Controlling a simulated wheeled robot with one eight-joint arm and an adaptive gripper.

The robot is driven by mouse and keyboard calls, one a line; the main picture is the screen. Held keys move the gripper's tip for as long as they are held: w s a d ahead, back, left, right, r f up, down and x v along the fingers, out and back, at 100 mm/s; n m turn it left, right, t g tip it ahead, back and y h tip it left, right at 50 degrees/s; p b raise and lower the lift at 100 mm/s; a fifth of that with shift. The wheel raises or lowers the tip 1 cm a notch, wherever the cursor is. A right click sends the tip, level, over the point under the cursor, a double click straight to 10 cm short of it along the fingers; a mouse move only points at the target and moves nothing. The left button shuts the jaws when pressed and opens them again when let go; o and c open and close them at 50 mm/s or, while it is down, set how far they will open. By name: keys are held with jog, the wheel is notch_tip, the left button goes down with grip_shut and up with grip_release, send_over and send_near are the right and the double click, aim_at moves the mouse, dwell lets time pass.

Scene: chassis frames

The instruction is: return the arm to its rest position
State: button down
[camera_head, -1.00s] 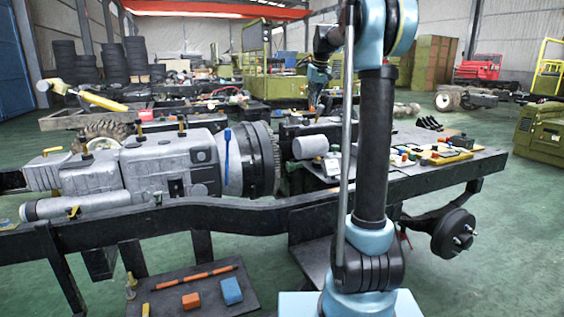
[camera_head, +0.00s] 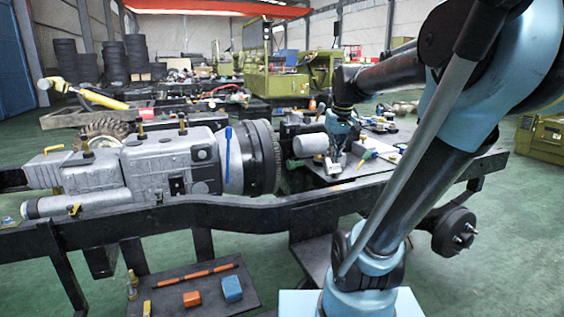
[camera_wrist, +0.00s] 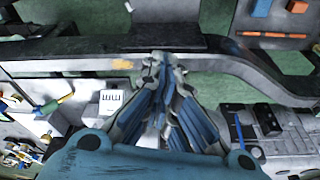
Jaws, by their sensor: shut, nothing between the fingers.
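My arm (camera_head: 412,200) rises from its pale blue base and leans to the upper right. Its forearm reaches back left over the chassis frame. My gripper (camera_head: 335,165) points down above the tray area right of the grey cylinder. In the wrist view my gripper (camera_wrist: 162,62) has its blue-padded fingers drawn together at the tips, with nothing between them. The tips appear over the dark chassis rail (camera_wrist: 215,60). The upper arm is partly cut off at the right edge of the head view.
A grey gearbox (camera_head: 155,165) with a blue-handled tool sits left on the chassis frame (camera_head: 250,215). A low dark board (camera_head: 205,278) holds an orange block (camera_head: 191,299), a blue block (camera_head: 232,288) and an orange-handled tool. Green floor lies around.

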jog(key=s+d+f+m, duration=0.1)
jog(key=s+f, duration=1.6)
jog(key=f, duration=0.1)
jog(key=shift+s+d+f, duration=0.15)
jog(key=shift+s+d, duration=0.1)
jog(key=shift+s, duration=0.15)
jog(key=shift+w+f, duration=0.2)
jog(key=shift+w, duration=0.2)
